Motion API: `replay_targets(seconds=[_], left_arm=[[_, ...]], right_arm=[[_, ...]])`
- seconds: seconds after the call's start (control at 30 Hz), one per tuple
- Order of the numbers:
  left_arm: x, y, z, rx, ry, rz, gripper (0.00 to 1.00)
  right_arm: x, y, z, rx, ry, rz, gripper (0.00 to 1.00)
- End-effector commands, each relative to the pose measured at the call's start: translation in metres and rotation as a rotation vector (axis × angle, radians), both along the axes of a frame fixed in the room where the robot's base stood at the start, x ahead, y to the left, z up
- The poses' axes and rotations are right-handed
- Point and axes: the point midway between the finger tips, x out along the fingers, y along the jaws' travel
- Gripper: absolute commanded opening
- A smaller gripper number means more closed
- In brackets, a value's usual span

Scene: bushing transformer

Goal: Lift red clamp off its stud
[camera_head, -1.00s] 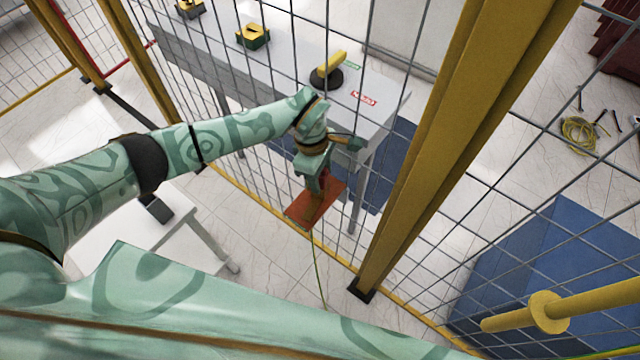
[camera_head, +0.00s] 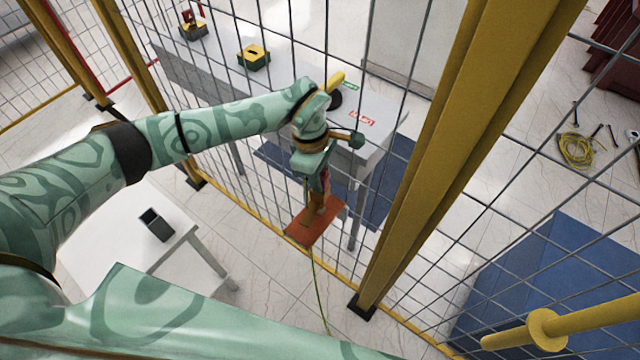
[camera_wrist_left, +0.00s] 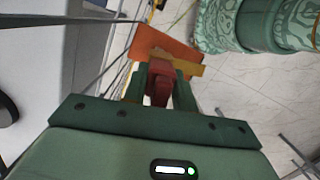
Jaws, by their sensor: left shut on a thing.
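My left gripper (camera_head: 318,184) is beside the wire fence, pointing down over an orange plate (camera_head: 301,230). It is shut on the red clamp (camera_head: 325,179), which shows small in the head view. In the left wrist view the clamp (camera_wrist_left: 158,84) sits between the two green fingers (camera_wrist_left: 158,90). A yellow-brown bar (camera_wrist_left: 188,68) and the orange plate (camera_wrist_left: 160,44) lie just beyond it. I cannot make out the stud, nor tell whether the clamp still touches it. A thin yellow-green cable (camera_head: 315,280) runs down from the plate. My right gripper is not in view.
The fence's yellow post (camera_head: 425,150) stands close to the right of my left gripper. A white table (camera_head: 105,225) with a dark open box (camera_head: 156,225) stands at left.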

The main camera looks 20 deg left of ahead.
Motion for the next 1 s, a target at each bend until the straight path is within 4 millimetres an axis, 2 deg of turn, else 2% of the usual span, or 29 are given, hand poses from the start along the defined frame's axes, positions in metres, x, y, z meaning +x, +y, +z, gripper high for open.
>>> replay_targets(seconds=[0.17,0.4,0.6,0.8,1.0], left_arm=[[-0.034,0.013,0.003,0.000,0.002,-0.002,0.04],[-0.104,0.038,0.002,0.001,0.003,-0.002,0.04],[-0.148,0.054,0.002,0.000,0.003,0.000,0.04],[-0.167,0.060,0.005,-0.001,0.000,-0.001,0.04],[-0.170,0.061,0.023,-0.001,-0.002,0.000,0.04]], right_arm=[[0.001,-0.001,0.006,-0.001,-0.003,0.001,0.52],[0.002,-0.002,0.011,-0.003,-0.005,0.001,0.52],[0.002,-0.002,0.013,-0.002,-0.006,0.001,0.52],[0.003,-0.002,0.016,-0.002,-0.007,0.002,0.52],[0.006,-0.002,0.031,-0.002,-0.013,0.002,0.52]])
